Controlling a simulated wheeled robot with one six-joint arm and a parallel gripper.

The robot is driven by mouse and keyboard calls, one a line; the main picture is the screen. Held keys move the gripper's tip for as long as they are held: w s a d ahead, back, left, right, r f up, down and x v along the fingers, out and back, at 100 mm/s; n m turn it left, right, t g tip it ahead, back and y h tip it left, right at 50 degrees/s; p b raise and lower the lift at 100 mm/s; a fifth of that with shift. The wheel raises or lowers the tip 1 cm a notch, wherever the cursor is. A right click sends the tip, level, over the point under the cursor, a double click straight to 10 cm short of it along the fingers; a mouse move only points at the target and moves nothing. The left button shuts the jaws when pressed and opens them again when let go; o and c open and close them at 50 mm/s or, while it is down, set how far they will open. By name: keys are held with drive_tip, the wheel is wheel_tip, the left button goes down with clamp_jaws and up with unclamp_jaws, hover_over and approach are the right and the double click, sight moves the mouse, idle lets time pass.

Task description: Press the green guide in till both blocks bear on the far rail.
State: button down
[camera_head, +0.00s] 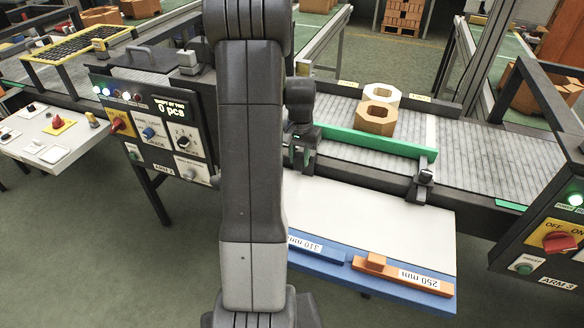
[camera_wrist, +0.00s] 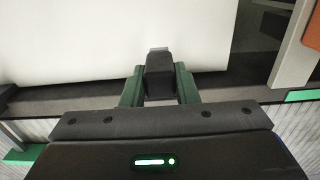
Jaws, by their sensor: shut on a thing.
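The green guide (camera_head: 385,144) lies along the near side of the belt, with a dark clamp (camera_head: 424,186) near its right end. An orange-brown block (camera_head: 376,118) with a hole stands just behind it. A cream block (camera_head: 382,92) stands behind that one, by the far rail (camera_head: 436,102). I cannot tell whether the blocks touch each other, the guide or the rail. My gripper (camera_wrist: 160,88) has its green fingers shut on a dark knob (camera_wrist: 159,66) in the wrist view. In the head view my arm hides much of the guide's left end.
A white panel (camera_head: 400,235) lies in front of the belt. On its blue front edge (camera_head: 330,268) lie an orange 250 mm bar (camera_head: 405,276) and a blue 310 mm bar (camera_head: 315,246). Control boxes stand left (camera_head: 160,130) and right (camera_head: 548,235).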

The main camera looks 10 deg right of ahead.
drive_tip(key=shift+w+d+r, duration=0.1)
drive_tip(key=shift+w+d, duration=0.25)
drive_tip(key=shift+w, duration=0.2)
drive_tip(key=shift+w+d+r, duration=0.1)
drive_tip(key=shift+w+d, duration=0.25)
drive_tip(key=shift+w, duration=0.2)
drive_tip(key=c, duration=1.1)
unclamp_jaws()
drive_tip(key=shift+f, duration=0.1)
wheel_tip(320, 180, up, 14)
drive_tip(key=shift+s+f+b, duration=0.1)
drive_tip(key=shift+b, duration=0.25)
